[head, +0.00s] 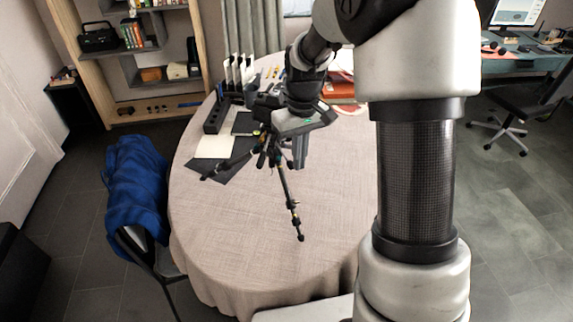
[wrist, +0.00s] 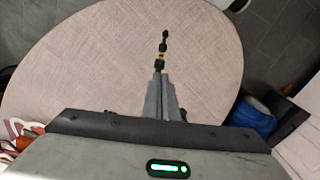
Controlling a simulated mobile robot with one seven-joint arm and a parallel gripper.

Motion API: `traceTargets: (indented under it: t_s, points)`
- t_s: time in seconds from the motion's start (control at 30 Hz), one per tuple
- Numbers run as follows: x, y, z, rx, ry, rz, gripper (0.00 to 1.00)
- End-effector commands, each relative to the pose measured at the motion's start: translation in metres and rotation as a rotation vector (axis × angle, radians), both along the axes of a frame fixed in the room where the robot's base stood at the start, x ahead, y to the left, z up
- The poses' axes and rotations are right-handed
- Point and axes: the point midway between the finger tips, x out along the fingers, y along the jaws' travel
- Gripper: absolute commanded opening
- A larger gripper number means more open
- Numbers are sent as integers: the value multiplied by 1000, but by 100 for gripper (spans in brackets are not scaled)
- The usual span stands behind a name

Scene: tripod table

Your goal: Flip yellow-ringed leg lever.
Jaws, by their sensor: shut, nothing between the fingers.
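A black tripod (head: 262,158) stands on the round table with its legs spread; my gripper and wrist hide its upper part. One leg (head: 288,190) reaches toward the front of the table. In the wrist view a leg (wrist: 164,40) with a yellow ring (wrist: 162,56) and dark clamp parts shows just beyond my fingertips. Its lever is too small to tell its position. My gripper (head: 300,166) points down beside the tripod, shut and empty. Its fingertips (wrist: 160,76) look close to the leg below the ring; I cannot tell whether they touch.
The round table (head: 250,260) has a beige cloth and is clear at the front. A black holder (head: 215,115), dark sheets and a cream paper (head: 214,146) lie at the left, red books (head: 340,90) at the back. A chair with a blue jacket (head: 138,195) stands left.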

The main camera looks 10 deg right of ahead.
Motion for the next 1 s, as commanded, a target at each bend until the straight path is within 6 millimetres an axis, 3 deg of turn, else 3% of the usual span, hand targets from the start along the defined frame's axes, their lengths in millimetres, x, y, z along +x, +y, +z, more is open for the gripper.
traceTargets:
  t_s: [0.03,0.2,0.67,1.0]
  points:
    - [3,0,-12,2,13,6,0]
    - [9,0,-27,4,30,17,0]
    - [8,0,-34,4,32,17,0]
    - [6,1,-92,5,35,17,0]
